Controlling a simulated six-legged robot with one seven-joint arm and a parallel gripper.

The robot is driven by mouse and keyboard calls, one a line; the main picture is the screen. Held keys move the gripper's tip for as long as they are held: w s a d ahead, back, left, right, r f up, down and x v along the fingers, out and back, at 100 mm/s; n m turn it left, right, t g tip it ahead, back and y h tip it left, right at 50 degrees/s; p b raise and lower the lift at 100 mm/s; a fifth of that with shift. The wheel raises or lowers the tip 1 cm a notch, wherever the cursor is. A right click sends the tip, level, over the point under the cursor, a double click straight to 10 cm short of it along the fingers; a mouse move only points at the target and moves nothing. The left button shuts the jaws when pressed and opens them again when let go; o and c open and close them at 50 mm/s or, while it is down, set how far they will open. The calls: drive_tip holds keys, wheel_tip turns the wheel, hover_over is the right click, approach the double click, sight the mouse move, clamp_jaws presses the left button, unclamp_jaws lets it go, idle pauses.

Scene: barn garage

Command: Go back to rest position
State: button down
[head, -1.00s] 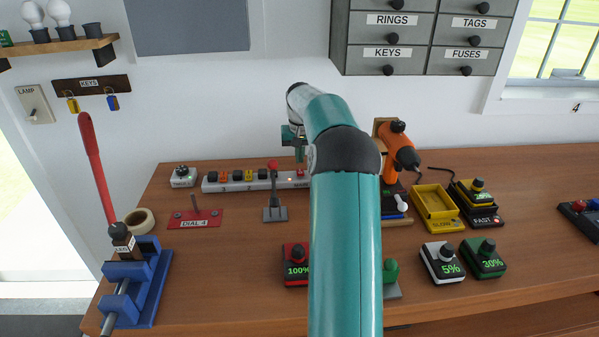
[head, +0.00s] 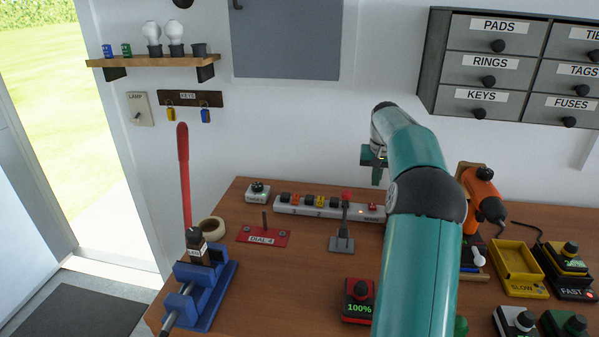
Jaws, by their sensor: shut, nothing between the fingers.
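My gripper (head: 375,172) shows in the head view at the far end of my teal arm, above the back of the workbench. It points down and is small in the picture, with its fingers together and nothing held. It is apart from the bench, above and behind the lever with the red knob (head: 343,228). My arm hides part of the bench behind and below it.
The wooden bench (head: 290,275) carries a power strip (head: 330,207), a red DIAL 4 plate (head: 263,237), a blue vise (head: 205,290) and a red 100% battery (head: 358,300). An orange drill (head: 483,195) stands right of my arm. A doorway opens at the left.

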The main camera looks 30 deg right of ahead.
drive_tip(key=shift+a, duration=0.1)
drive_tip(key=s+a+r+n, duration=0.1)
drive_tip(key=a+r, duration=0.3)
drive_tip(key=a, duration=0.5)
drive_tip(key=s+a+r+n+t, duration=0.1)
drive_tip(key=s+a+r+n, duration=0.15)
drive_tip(key=a, duration=0.65)
drive_tip(key=a+r+n, duration=0.1)
drive_tip(key=a+r, duration=0.3)
drive_tip(key=a, duration=0.4)
drive_tip(key=s+a+f+n+t, duration=0.1)
drive_tip(key=s+a+f, duration=0.2)
drive_tip(key=s+a, duration=0.7)
drive_tip(key=s+a+f+n+t+y, duration=0.1)
drive_tip(key=s+a+f+n+t, duration=0.1)
drive_tip(key=s+a, duration=0.8)
drive_tip(key=s+f, duration=0.1)
drive_tip(key=s, duration=0.1)
drive_tip(key=shift+s, duration=0.3)
drive_tip(key=shift+n, duration=0.25)
